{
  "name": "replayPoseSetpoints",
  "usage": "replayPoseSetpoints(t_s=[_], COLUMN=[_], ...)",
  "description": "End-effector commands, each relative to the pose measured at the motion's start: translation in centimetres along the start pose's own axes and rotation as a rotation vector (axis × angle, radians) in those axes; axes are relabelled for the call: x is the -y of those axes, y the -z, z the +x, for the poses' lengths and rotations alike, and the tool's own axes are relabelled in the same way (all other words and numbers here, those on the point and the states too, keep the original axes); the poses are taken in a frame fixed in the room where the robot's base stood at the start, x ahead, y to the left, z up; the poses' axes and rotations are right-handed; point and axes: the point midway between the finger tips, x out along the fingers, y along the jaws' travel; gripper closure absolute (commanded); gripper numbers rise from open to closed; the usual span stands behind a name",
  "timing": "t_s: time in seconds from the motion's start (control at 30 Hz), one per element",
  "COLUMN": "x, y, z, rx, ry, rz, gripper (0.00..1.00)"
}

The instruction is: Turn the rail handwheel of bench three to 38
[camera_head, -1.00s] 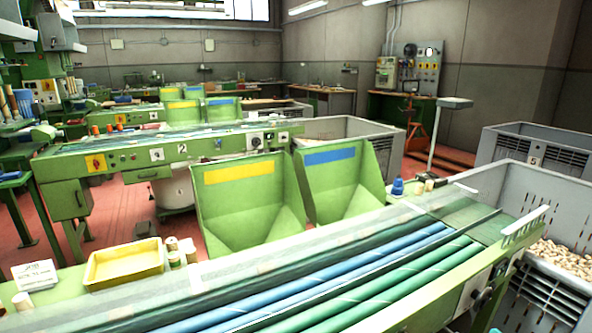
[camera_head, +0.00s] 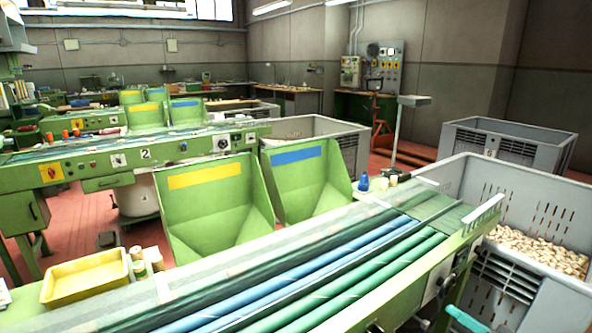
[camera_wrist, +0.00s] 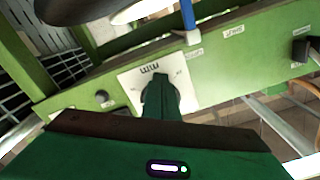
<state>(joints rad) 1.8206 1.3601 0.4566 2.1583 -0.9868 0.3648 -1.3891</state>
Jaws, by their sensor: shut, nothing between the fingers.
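In the wrist view a white dial plate (camera_wrist: 138,84) with dark marks sits on the green bench front. A dark round knob (camera_wrist: 173,98) on it looks like the rail handwheel, partly hidden by my gripper. The plate's figures are too small to read. My gripper (camera_wrist: 160,82) is shut and empty, its tip in front of the knob; I cannot tell whether it touches. In the head view the nearest bench shows a dark handwheel (camera_head: 444,282) on a white plate at its right end. No number shows on this bench. A teal part of my arm is at the lower right.
A grey crate of corks (camera_head: 535,250) stands at the near bench's right end. The bench beyond is marked 2 (camera_head: 146,154). A black knob (camera_wrist: 301,50) is on the panel at right.

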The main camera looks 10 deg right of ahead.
Motion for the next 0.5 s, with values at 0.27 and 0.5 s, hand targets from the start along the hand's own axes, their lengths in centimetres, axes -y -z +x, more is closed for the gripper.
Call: replayPoseSetpoints(t_s=[0.27, 0.5], x=[0.1, 0.0], y=[0.0, 0.0], z=[2.0, 2.2], rx=[0.000, 0.000], ry=[0.002, 0.000], rz=[0.001, 0.001], gripper=[1.00, 1.00])
